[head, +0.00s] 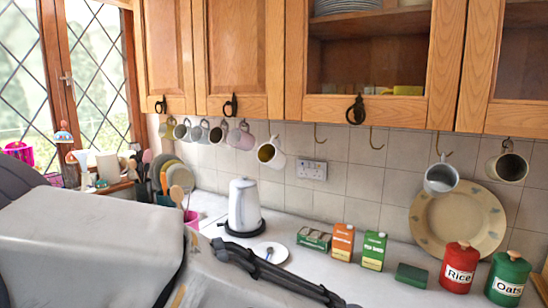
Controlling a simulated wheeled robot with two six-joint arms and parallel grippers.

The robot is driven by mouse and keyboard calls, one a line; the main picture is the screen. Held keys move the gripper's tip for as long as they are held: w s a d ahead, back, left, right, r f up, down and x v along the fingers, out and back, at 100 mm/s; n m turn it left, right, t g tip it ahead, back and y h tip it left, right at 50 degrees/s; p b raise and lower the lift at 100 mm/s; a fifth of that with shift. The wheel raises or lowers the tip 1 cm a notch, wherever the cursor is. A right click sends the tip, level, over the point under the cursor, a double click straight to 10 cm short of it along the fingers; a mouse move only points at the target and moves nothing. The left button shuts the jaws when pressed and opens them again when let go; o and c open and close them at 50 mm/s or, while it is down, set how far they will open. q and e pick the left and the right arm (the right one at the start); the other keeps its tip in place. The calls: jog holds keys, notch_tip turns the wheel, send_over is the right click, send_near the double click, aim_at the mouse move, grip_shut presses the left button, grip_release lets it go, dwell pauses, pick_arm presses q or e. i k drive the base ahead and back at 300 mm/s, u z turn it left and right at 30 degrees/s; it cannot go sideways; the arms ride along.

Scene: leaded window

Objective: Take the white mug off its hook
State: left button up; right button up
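Several mugs hang from hooks under the wall cupboards. A whitish-grey mug (441,179) hangs at the right, in front of a large plate. I cannot tell which of these the task means. A dark, slim arm part, apparently my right gripper (222,246), reaches in from the lower right, low over the counter by the kettle. It is well below the mugs and touches none of them. Its finger opening is unclear. My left gripper does not show.
A white kettle (244,206), a small white plate (270,253), cartons (343,241), a red Rice tin (459,267) and a green Oats tin (507,279) stand on the counter. A large patterned plate (472,228) leans on the tiles. Empty hooks (376,139) hang between the mugs.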

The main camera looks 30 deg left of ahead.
aim_at(269, 155)
jog(key=k, duration=0.55)
jog(key=u, duration=0.95)
jog(key=i, duration=1.05)
jog(key=u, duration=0.05)
